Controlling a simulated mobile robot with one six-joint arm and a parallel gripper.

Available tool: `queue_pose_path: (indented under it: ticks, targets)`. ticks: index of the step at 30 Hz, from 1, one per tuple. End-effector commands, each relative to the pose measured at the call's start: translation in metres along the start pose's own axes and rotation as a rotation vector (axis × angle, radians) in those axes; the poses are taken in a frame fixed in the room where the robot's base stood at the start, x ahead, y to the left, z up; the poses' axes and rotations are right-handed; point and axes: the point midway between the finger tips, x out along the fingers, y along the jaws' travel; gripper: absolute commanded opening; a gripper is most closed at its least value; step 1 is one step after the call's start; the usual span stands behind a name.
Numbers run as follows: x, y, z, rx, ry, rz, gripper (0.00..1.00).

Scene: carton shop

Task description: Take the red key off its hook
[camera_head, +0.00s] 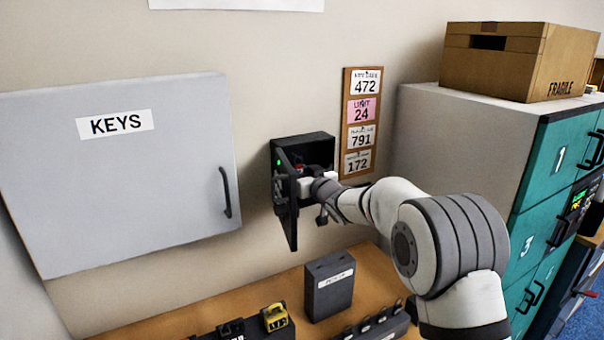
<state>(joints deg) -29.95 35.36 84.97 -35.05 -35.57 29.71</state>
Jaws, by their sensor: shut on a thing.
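A small black box (318,141) is fixed to the wall with its door (286,205) swung open. My gripper (297,183) reaches into its opening from the right. A small red thing (299,169), which looks like the red key, shows at my fingertips. My gripper is shut on it. It is too small and dark there to see the hook, or whether the key is still on it. A large grey cabinet (160,190) marked KEYS hangs at the left with its door closed.
A board with number cards (361,110) hangs right of the box. Below is a wooden bench (255,297) with a dark box (330,286), a yellow padlock (275,317) and a dark rack (378,324). Teal lockers (545,170) with a carton (510,62) on top stand at the right.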

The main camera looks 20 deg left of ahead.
Motion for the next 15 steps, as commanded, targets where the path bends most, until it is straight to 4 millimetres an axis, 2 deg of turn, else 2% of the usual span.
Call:
queue_pose_path:
  ticks: [15]
  targets:
    - [-0.0038, 0.0000, -0.0094, 0.000, 0.000, 0.000, 0.12]
